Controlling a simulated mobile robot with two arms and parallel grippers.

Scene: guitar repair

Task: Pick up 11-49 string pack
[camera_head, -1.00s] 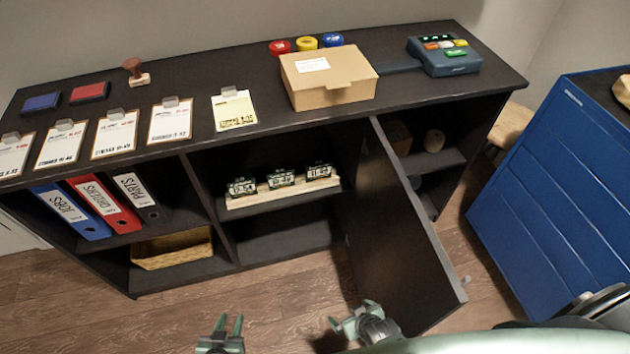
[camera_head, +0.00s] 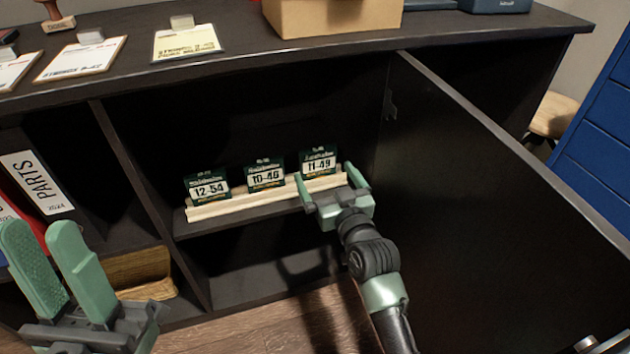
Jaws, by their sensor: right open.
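The 11-49 string pack (camera_head: 319,162) stands upright at the right end of a pale wooden rack (camera_head: 227,209) on the cabinet shelf. The 10-46 pack (camera_head: 265,176) and the 12-54 pack (camera_head: 208,189) stand to its left in the same rack. My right gripper (camera_head: 328,188) is open, its fingers spread just in front of the 11-49 pack and the rack's right end. I cannot tell whether a finger touches the pack or rack. My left gripper (camera_head: 52,245) is at the lower left, its two fingers apart with nothing between them.
An open cabinet door (camera_head: 500,200) stands close to the right of my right arm. The cabinet top (camera_head: 250,62) overhangs the shelf.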

